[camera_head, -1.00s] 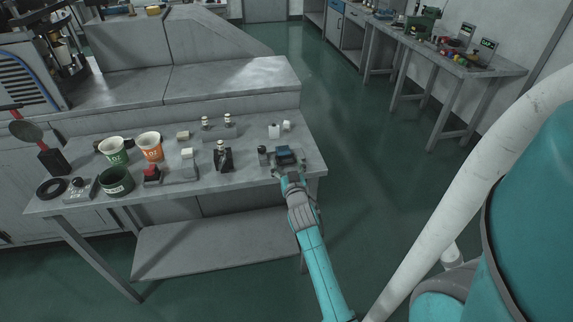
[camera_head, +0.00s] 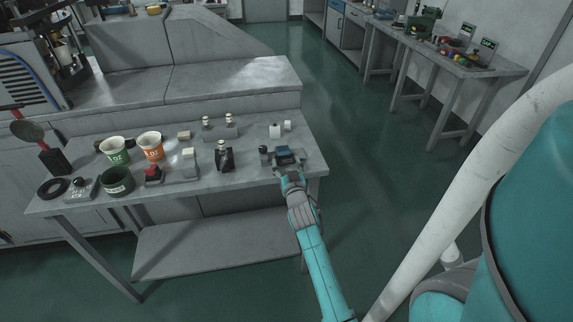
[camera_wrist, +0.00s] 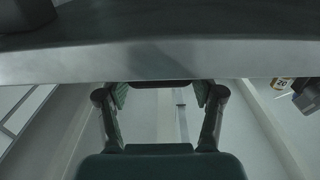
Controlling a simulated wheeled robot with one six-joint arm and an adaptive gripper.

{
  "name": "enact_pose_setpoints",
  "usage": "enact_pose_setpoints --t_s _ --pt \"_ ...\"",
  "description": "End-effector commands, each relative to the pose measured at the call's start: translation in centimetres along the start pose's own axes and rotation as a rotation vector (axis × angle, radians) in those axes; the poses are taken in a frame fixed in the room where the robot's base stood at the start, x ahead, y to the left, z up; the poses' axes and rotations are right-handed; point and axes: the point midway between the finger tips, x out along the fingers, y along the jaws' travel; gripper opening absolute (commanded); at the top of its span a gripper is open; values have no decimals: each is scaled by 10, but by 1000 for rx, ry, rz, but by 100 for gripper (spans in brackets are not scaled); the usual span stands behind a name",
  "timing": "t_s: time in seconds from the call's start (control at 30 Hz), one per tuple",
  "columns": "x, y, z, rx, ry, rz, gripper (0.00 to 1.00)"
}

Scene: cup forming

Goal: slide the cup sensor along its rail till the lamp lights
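A dark block with a bluish top (camera_head: 284,153) sits on a grey base near the right end of the workbench. It may be the cup sensor on its rail, but it is too small to be sure. My gripper (camera_head: 290,172) is at the bench's front edge, right in front of this block. In the wrist view my gripper (camera_wrist: 160,94) has its two fingers spread apart. A dark edge shows between and beyond the fingertips, under the bench edge (camera_wrist: 160,62). I cannot tell whether they touch it. I cannot make out a lit lamp.
A small dark cylinder (camera_head: 264,151) stands just left of the block. White pieces (camera_head: 275,131) lie behind it. A black stand (camera_head: 223,157), a red-button box (camera_head: 153,175), an orange cup (camera_head: 150,146) and a green cup (camera_head: 114,150) stand further left. Floor right of the bench is clear.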

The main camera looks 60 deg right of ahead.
Motion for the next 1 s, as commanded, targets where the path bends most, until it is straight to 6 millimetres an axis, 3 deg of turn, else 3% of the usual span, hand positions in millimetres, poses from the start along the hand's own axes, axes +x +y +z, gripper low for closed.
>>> enact_pose_setpoints --t_s 0.47,1.0 --pt "-6 0 0 0 0 0 79" --pt "-93 0 0 -1 -1 -1 79"
